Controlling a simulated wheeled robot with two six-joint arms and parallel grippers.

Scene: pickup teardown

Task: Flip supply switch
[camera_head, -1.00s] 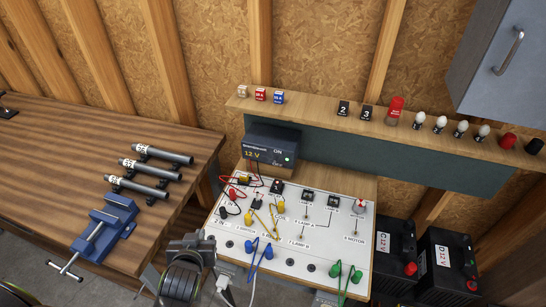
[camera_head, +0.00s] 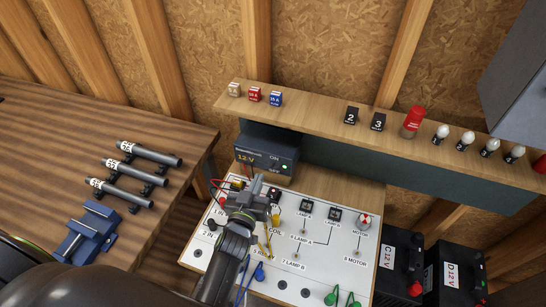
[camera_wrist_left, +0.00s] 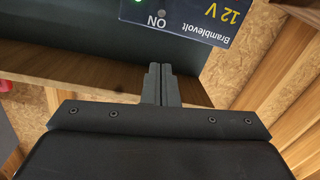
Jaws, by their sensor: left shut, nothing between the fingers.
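The power supply (camera_head: 262,152), a dark box reading 12 V, stands at the back of the white circuit board, below the shelf. Its face shows an ON label and a green light (camera_head: 284,168); I cannot make out the switch's position. My left gripper (camera_head: 258,182) is over the board, just in front of the supply, shut and empty. In the left wrist view, its fingertips (camera_wrist_left: 160,72) are together, apart from the supply's face (camera_wrist_left: 195,14) in the picture, near the ON label. My right gripper is not in view.
The white board (camera_head: 300,265) carries lamps, a motor, wires and blue and green plugs. A shelf (camera_head: 325,115) with fuses, bulbs and a red beacon overhangs behind. A blue vise (camera_head: 88,230) and grey tubes are on the left bench. Batteries (camera_head: 398,262) stand at right.

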